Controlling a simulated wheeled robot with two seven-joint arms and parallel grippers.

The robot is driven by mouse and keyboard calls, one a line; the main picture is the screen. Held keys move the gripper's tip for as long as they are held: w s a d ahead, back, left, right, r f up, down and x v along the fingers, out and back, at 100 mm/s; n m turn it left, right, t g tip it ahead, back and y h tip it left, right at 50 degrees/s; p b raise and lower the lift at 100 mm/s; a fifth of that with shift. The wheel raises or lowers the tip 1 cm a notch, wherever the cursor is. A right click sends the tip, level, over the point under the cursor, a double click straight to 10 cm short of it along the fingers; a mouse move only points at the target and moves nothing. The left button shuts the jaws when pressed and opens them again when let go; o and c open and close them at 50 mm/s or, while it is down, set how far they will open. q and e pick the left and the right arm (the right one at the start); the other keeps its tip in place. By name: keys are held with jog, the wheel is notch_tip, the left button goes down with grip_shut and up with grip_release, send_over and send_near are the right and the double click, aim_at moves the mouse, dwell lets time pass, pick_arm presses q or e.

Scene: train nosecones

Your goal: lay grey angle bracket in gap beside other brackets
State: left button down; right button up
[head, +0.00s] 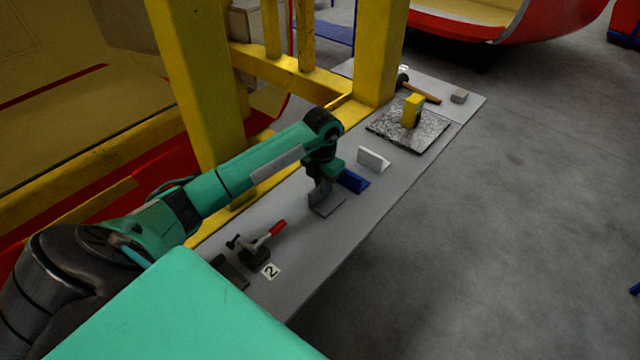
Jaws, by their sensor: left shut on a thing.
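The grey angle bracket (328,207) is low over the grey bench top, and I cannot tell whether it touches it. My left gripper (321,186) comes down from above and is shut on the bracket's upright plate. The gripper and wrist hide part of the bracket. A blue bracket (355,182) sits just beyond it to the right, partly behind my wrist. A white bracket (373,159) stands farther along the bench, past the blue one. My right gripper is not in view.
A toggle clamp with a red handle (277,228) and a "2" label (270,271) are at the near end. Beyond the brackets are a speckled plate (432,135), a yellow block (412,110), a hammer (420,92) and a small grey block (459,96). A yellow post (379,50) borders the bench.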

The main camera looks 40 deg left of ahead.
pick_arm(q)
jog(key=shift+d, duration=0.2)
jog(key=shift+f, duration=0.1)
jog(key=c, duration=1.5)
grip_release()
jog(key=shift+a+f, duration=0.1)
jog(key=shift+a, duration=0.05)
